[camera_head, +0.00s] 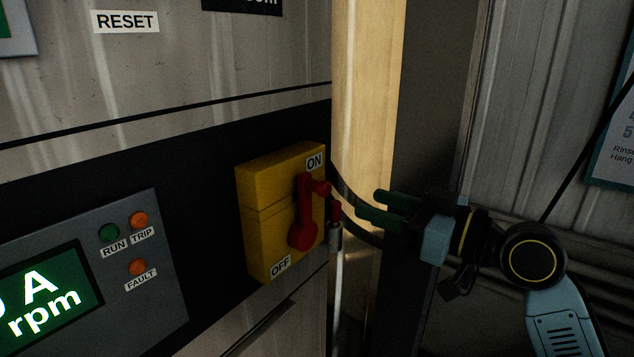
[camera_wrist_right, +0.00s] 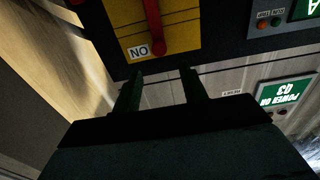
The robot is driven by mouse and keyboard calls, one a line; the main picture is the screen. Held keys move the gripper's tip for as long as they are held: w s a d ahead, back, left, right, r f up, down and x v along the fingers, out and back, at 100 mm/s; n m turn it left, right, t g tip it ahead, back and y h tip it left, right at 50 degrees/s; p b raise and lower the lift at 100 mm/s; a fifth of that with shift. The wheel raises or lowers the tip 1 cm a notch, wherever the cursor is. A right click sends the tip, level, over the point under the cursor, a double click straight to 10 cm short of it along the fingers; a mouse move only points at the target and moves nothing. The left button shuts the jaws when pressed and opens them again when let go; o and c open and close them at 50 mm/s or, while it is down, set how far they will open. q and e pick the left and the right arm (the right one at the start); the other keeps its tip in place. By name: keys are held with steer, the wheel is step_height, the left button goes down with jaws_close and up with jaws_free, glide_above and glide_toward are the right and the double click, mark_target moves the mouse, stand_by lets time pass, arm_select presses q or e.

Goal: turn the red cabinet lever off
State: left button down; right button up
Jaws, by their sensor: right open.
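The red lever (camera_head: 305,212) is mounted on the front of a yellow switch box (camera_head: 262,215) on the cabinet. Its upper end sits by the ON label (camera_head: 315,162), and the OFF label (camera_head: 280,267) is at the lower corner. My right gripper (camera_head: 367,204) is open and empty, to the right of the box and apart from the lever. In the right wrist view the picture is upside down: the lever (camera_wrist_right: 154,28) and the ON label (camera_wrist_right: 138,51) lie just beyond the open fingertips (camera_wrist_right: 162,72). My left gripper is not in view.
A control panel (camera_head: 170,280) with RUN, TRIP and FAULT lamps lies left of the box. A red-tipped hanging piece with a grey body (camera_head: 335,236) and a dark cable are beside the box's right edge. A pale lit panel (camera_head: 365,90) stands behind, and a poster hangs far right.

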mark_target(328, 189)
steer(key=p+x, duration=0.2)
steer(key=x, duration=1)
steer(key=shift+a+p, duration=0.1)
steer(key=shift+p, duration=0.25)
jaws_close()
